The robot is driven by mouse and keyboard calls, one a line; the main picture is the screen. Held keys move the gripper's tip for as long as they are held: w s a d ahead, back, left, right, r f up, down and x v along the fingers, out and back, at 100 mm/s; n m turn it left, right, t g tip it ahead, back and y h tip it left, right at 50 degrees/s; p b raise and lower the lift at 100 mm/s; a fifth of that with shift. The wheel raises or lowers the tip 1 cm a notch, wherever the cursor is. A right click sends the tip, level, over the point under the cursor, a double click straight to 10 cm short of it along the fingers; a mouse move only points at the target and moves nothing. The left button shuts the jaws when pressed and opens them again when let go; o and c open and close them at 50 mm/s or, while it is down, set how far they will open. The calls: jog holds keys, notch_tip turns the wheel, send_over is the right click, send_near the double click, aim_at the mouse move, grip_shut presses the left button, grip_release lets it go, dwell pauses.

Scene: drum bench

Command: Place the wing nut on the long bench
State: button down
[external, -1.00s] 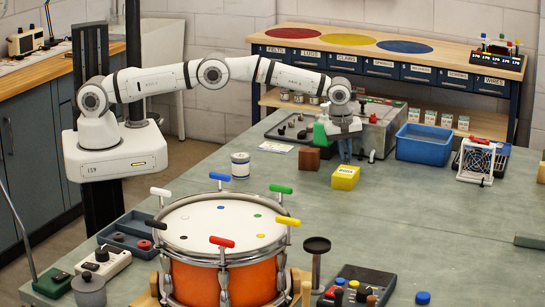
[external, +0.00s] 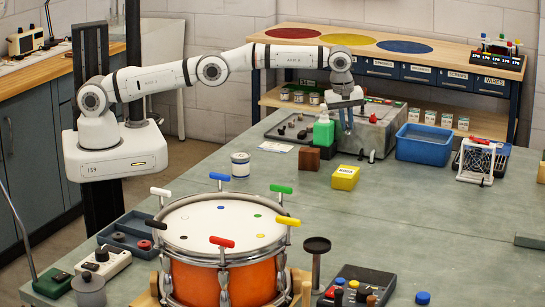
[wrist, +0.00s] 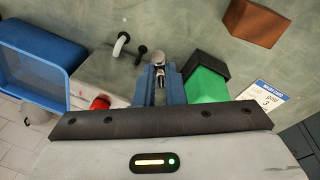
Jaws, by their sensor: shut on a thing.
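My gripper (external: 346,127) is in the air above the grey-green worktable (external: 425,222), near a green bottle (external: 323,132) and a grey machine box (external: 375,130). In the wrist view its blue fingers (wrist: 160,70) are closed on a small silvery and dark piece, which I take to be the wing nut (wrist: 159,60). Its shape is mostly hidden by the fingers, and it is too small to make out in the external view. A long wood-topped bench (external: 475,57) with labelled drawers stands against the back wall, beyond the gripper.
Red (external: 293,33), yellow (external: 348,39) and blue (external: 405,46) discs lie on the wood-topped bench, with a rack (external: 497,60) at its right end. A blue bin (external: 424,145), yellow box (external: 345,178), brown block (external: 309,160) and orange drum (external: 222,280) occupy the worktable.

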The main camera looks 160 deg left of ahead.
jog(key=w+d+r+m+t+p, duration=0.1)
jog(key=w+d+m+t+p, duration=0.15)
jog(key=w+d+m, duration=1.4)
jog(key=w+d+m+p, duration=0.1)
jog(key=w+d, duration=0.3)
jog(key=d, duration=0.4)
jog(key=w+d+m+h+p, duration=0.1)
jog(key=w+d, duration=0.4)
jog(key=d, duration=0.3)
jog(key=w+d+m+p, duration=0.1)
jog(key=w+d, duration=0.3)
jog(key=d, duration=0.3)
jog(key=s+d+m+h+p, duration=0.1)
jog(key=s+d+m, duration=0.25)
jog(key=d, duration=0.75)
jog(key=s+d+r+m+h+p, duration=0.15)
jog(key=d+m, duration=0.35)
jog(key=d, duration=0.6)
jog(key=s+d+m+p, duration=0.1)
jog(key=s+d+m, duration=0.35)
jog(key=d, duration=0.65)
jog(key=shift+w+a+f+m+g+y+b, duration=0.15)
jog(key=shift+a+f+m+b, duration=0.55)
jog(key=shift+f+b, duration=1.15)
jog(key=shift+a+f+m+g+y+b, duration=0.15)
jog(key=shift+a+f+m+y+b, duration=0.25)
jog(key=shift+f+m+b, duration=1.05)
jog(key=shift+w+a+f+m+g+y+b, duration=0.25)
jog(key=shift+a+f+b, duration=0.45)
jog(key=shift+f+b, duration=1.6)
